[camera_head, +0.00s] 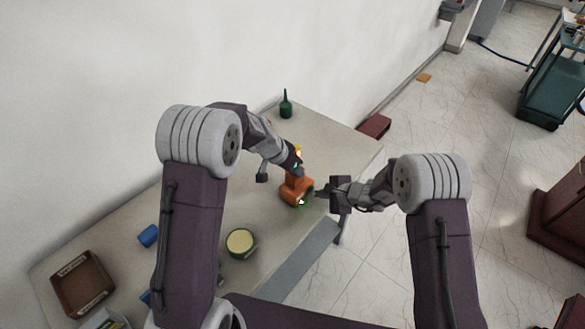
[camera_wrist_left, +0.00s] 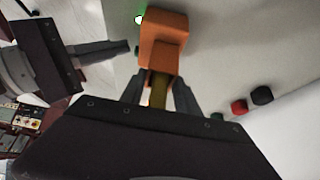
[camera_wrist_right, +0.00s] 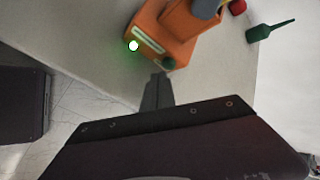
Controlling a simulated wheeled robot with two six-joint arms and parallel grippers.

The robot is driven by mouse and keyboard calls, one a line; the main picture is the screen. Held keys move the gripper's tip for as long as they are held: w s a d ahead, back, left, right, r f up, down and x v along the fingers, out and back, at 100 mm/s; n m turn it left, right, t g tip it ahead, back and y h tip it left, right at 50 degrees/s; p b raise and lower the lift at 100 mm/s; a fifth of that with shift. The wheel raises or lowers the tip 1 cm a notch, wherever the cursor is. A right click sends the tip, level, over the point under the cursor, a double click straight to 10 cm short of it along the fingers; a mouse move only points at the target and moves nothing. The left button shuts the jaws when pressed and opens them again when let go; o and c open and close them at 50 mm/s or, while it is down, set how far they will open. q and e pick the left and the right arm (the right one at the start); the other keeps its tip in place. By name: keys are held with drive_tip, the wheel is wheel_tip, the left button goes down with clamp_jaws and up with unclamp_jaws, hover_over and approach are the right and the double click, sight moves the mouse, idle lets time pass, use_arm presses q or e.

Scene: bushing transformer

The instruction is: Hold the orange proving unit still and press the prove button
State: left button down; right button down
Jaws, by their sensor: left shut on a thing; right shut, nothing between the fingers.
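The orange proving unit (camera_head: 297,189) stands on the table and also shows in both wrist views (camera_wrist_left: 165,40) (camera_wrist_right: 178,38). My left gripper (camera_head: 297,170) is shut on its upper part; in the left wrist view the fingers (camera_wrist_left: 160,88) are on either side of it. A small lamp (camera_wrist_right: 133,46) on the unit's face glows white-green. A dark green round button (camera_wrist_right: 168,63) sits at the face's edge. My right gripper (camera_head: 317,192) is shut and empty, its tips (camera_wrist_right: 159,78) just short of the button in the right wrist view. Whether they touch it, I cannot tell.
A green bottle with a thin spout (camera_head: 286,104) stands at the table's far end. A round yellow-topped container (camera_head: 241,242), a blue object (camera_head: 148,236) and a brown tray (camera_head: 82,283) are on the nearer left part of the table (camera_head: 190,265).

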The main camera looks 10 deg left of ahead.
drive_tip(key=s+d, duration=0.2)
drive_tip(key=d, duration=0.3)
drive_tip(key=shift+s+d, duration=0.15)
drive_tip(key=shift+s, duration=0.25)
use_arm(q)
drive_tip(key=c, duration=0.8)
unclamp_jaws()
